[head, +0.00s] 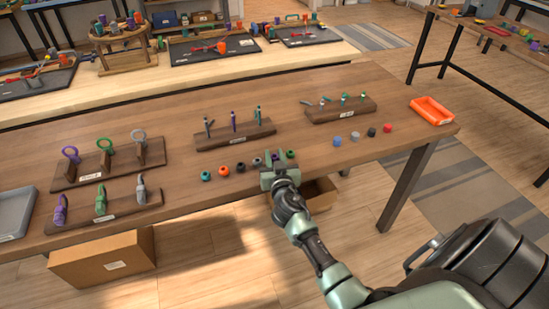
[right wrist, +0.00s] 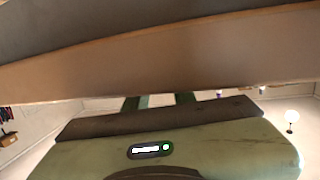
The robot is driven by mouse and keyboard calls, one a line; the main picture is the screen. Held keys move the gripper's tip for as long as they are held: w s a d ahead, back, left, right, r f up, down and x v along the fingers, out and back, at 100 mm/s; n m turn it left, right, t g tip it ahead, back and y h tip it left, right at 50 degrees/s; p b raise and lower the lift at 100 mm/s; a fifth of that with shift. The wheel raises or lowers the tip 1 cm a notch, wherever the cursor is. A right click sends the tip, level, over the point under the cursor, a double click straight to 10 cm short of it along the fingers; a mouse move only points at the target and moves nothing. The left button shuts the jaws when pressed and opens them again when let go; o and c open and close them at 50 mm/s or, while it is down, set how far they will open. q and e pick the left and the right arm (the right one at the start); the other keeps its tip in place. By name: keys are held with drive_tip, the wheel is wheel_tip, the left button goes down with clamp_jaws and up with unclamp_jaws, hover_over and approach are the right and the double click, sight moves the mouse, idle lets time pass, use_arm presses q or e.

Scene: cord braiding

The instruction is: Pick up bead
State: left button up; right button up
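Several beads lie in a row along the front of the wooden table: a teal bead (head: 206,175), an orange bead (head: 224,171), a dark bead (head: 241,167), another dark bead (head: 257,162) and a purple-green bead (head: 291,154). My right gripper (head: 277,161) reaches over the table's front edge among these beads. Its two green fingers stand apart in the right wrist view (right wrist: 160,100). Any bead between or behind the fingers is largely hidden. A second group holds a blue bead (head: 337,141), a grey bead (head: 355,137), a black bead (head: 371,132) and a red bead (head: 388,128). My left gripper is not in view.
Wooden racks with upright tools (head: 235,136) and hooks (head: 342,109) stand behind the beads. Ring-topped holders (head: 108,166) are at left. An orange tray (head: 432,110) sits at the right end. The table's edge (right wrist: 160,70) fills much of the wrist view. Cardboard boxes (head: 100,262) stand below.

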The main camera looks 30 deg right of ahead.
clamp_jaws()
wheel_tip(320, 180, up, 6)
drive_tip(key=p, duration=0.2)
drive_tip(key=shift+r+p, duration=0.25)
drive_tip(key=shift+p, duration=0.05)
wheel_tip(320, 180, up, 14)
drive_tip(key=p, duration=0.1)
drive_tip(key=shift+f, duration=0.25)
